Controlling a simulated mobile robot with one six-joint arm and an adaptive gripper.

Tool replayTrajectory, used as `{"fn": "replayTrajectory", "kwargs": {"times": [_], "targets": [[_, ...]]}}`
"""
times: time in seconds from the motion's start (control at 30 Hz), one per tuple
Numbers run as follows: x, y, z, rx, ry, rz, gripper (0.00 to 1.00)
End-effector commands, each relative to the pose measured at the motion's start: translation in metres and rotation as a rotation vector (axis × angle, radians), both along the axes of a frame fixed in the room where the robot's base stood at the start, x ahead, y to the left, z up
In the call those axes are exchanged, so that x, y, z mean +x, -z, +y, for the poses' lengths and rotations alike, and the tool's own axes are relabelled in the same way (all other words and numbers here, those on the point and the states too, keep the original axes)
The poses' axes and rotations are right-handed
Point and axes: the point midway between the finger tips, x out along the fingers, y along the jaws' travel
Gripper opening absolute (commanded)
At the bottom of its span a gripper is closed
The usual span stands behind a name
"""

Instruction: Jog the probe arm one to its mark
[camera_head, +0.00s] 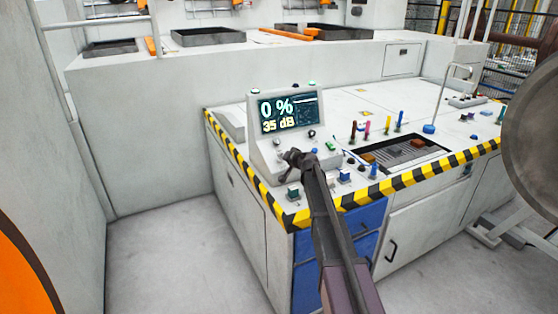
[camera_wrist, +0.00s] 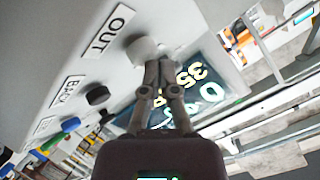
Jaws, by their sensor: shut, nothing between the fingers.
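The grey console (camera_head: 264,157) stands on the bench corner. Its screen (camera_head: 287,112) reads 0 % and 35 dB. In the wrist view the tilted panel (camera_wrist: 60,60) carries a label OUT (camera_wrist: 108,30) beside a pale round button (camera_wrist: 144,51), and a second, partly readable label (camera_wrist: 72,89) beside a black button (camera_wrist: 98,95). The screen (camera_wrist: 200,90) shows behind my fingers. My gripper (camera_head: 293,156) is shut and empty at the console's front. In the wrist view my gripper (camera_wrist: 158,64) has its fingertips at the pale button; contact cannot be told. The probe arm is not identifiable.
The bench top has a yellow-black striped edge (camera_head: 398,183). Coloured upright levers (camera_head: 370,128), a dark recessed tray (camera_head: 405,152) and small switches lie right of the console. Blue drawers (camera_head: 360,220) are below. A large grey round part (camera_head: 533,130) stands at the right.

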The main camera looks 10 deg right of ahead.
Motion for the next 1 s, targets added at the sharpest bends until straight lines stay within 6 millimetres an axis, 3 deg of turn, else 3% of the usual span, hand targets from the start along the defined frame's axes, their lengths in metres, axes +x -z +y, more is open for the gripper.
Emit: {"fn": "replayTrajectory", "kwargs": {"times": [1.0], "targets": [[0.0034,0.0075,0.0020,0.000,-0.001,0.000,0.00]]}}
